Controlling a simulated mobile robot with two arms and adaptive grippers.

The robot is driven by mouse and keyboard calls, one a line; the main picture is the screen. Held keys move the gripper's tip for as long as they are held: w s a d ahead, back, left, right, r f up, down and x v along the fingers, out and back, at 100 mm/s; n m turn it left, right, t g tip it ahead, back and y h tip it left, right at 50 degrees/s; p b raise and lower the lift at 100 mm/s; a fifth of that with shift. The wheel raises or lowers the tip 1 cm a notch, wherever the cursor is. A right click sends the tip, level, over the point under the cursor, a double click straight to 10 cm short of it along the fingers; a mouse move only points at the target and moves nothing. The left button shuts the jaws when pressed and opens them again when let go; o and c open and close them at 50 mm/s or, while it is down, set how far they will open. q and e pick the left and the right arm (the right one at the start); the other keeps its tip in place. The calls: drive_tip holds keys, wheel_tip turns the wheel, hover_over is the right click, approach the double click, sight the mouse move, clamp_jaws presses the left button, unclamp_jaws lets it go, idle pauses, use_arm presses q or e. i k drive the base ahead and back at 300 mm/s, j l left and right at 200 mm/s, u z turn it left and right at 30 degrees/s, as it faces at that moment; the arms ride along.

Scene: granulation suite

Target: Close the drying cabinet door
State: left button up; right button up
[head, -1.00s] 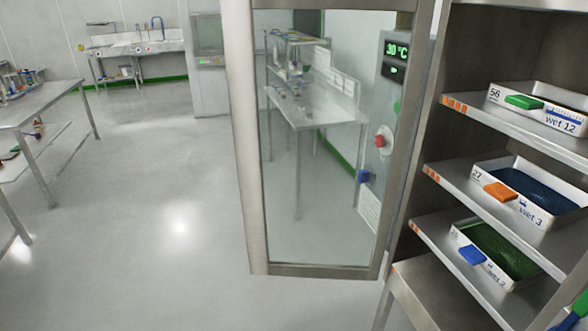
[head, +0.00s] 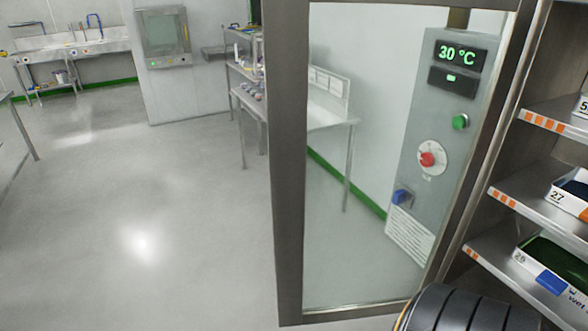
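The drying cabinet door (head: 287,170) stands open in the head view, a metal frame around a clear glass pane. Its free upright edge is near the middle of the picture and its hinge side is at the right, beside the open cabinet. The cabinet's inner shelves (head: 510,195) show at the right edge, with trays on them. Neither of my grippers is in view. A dark, ribbed part of my own arm rises at the bottom right, in front of the door's lower corner and the shelves.
Through the glass show a control panel (head: 425,170) reading 30 °C, with a green button and a red knob, and part of a bench (head: 330,115). A sink (head: 70,45) stands at the back left. The floor (head: 150,210) left of the door is clear.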

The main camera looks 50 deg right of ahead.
sight(285, 23)
drive_tip(key=i+j+z, duration=0.1)
drive_tip(key=i, duration=0.35)
drive_tip(key=i+j+z, duration=0.1)
drive_tip(key=i, duration=0.4)
drive_tip(key=i+z, duration=0.2)
drive_tip(key=z, duration=0.25)
drive_tip(key=i+z, duration=0.2)
drive_tip(key=z, duration=0.3)
drive_tip(key=i+j+z, duration=0.1)
drive_tip(key=z, duration=0.35)
drive_tip(key=i+j+z, duration=0.15)
drive_tip(key=z, duration=0.3)
drive_tip(key=i+z, duration=0.15)
drive_tip(key=z, duration=0.3)
drive_tip(key=i+j+z, duration=0.1)
drive_tip(key=z, duration=0.35)
drive_tip(key=i+j+z, duration=0.15)
drive_tip(key=z, duration=0.3)
drive_tip(key=i+j+z, duration=0.15)
drive_tip(key=z, duration=0.3)
drive_tip(key=j+z, duration=0.25)
drive_tip(key=z, duration=0.2)
drive_tip(key=i, duration=0.05)
